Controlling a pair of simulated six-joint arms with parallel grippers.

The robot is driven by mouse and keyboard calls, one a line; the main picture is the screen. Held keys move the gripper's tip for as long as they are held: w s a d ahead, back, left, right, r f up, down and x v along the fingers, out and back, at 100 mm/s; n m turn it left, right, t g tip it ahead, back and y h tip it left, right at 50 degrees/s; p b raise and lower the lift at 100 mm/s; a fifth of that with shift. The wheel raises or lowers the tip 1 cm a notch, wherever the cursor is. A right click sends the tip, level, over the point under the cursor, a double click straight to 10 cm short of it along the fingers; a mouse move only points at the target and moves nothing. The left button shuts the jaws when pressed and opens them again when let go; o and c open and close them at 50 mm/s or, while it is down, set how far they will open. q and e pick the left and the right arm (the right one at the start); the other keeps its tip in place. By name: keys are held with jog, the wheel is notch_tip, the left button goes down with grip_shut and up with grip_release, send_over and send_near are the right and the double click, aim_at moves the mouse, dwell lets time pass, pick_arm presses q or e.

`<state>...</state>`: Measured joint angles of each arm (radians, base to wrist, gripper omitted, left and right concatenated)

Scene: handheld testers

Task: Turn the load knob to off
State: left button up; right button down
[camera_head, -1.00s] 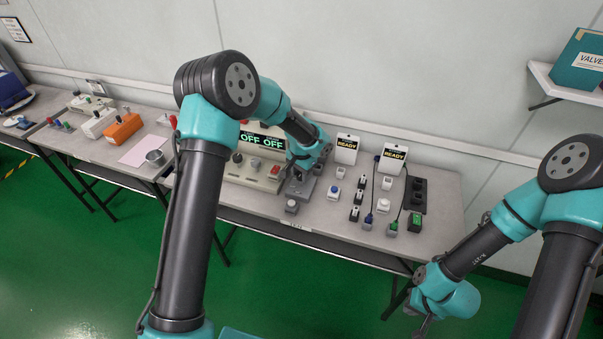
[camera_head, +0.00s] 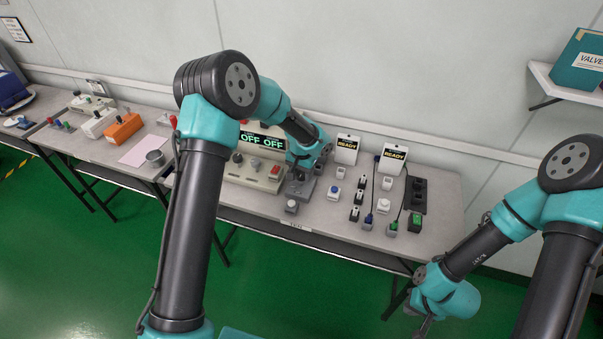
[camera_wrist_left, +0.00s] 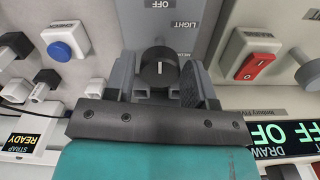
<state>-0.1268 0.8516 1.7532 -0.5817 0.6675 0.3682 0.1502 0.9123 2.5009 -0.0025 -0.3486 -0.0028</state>
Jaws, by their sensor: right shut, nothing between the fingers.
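The load knob (camera_wrist_left: 158,68) is round and black with a short white line that runs up and down in the left wrist view. It sits on a grey panel (camera_wrist_left: 160,30) with upside-down "LIGHT" and "OFF" labels. My left gripper (camera_wrist_left: 160,84) is over this panel, with one finger on each side of the knob and its fingers apart; I see no clear contact. In the head view my left gripper (camera_head: 299,176) partly hides the panel. My right gripper (camera_head: 424,326) is shut and empty, low in front of the table.
A tester with an "OFF OFF" display (camera_head: 262,141) and a red rocker switch (camera_wrist_left: 257,66) stands beside the panel. A blue button box (camera_wrist_left: 62,49) is on the other side. "READY" units (camera_head: 393,156), plugs and a black socket strip (camera_head: 415,194) lie to the right.

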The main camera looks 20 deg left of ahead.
aim_at(301, 174)
pick_arm(q)
jog(key=shift+o, duration=1.2)
notch_tip(301, 174, up, 17)
jog(key=shift+r, duration=0.2)
